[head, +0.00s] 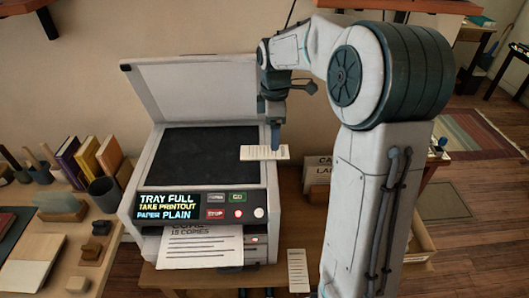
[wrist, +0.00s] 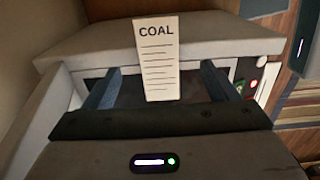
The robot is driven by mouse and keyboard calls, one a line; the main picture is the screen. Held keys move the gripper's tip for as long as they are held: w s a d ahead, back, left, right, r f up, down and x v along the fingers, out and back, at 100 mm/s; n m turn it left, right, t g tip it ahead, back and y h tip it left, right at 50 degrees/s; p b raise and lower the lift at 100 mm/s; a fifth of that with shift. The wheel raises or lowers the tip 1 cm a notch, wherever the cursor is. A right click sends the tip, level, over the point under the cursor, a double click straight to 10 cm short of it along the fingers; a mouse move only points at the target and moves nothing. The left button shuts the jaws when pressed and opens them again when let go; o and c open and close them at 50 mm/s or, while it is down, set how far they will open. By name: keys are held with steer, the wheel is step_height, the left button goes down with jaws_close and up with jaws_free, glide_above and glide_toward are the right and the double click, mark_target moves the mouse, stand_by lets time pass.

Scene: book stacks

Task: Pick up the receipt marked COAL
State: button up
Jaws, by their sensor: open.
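The receipt marked COAL is a white slip with printed lines. In the wrist view the COAL receipt (wrist: 158,65) stands out between my two blue fingers, with space on either side of it. In the head view a white slip (head: 258,153), apparently the same one, lies at the right edge of the copier top and sticks out past it. My gripper (head: 275,145) is right at that slip, pointing down. In the wrist view my gripper (wrist: 160,70) is open, with one finger on each side of the receipt.
The copier (head: 150,190) has its lid raised, and its screen reads TRAY FULL, TAKE PRINTOUT. A printed page (head: 203,247) lies in its tray. Another slip (head: 298,272) lies on the table at front. Books and a cup (head: 104,192) stand left.

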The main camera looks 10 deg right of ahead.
mark_target(265, 152)
step_height(265, 152, down, 6)
steer(key=shift+w+a+f+p, duration=0.1)
steer(key=shift+w+a+p, duration=0.05)
steer(key=shift+p, duration=0.3)
steer(key=c, duration=1.1)
steer(key=shift+r, duration=0.2)
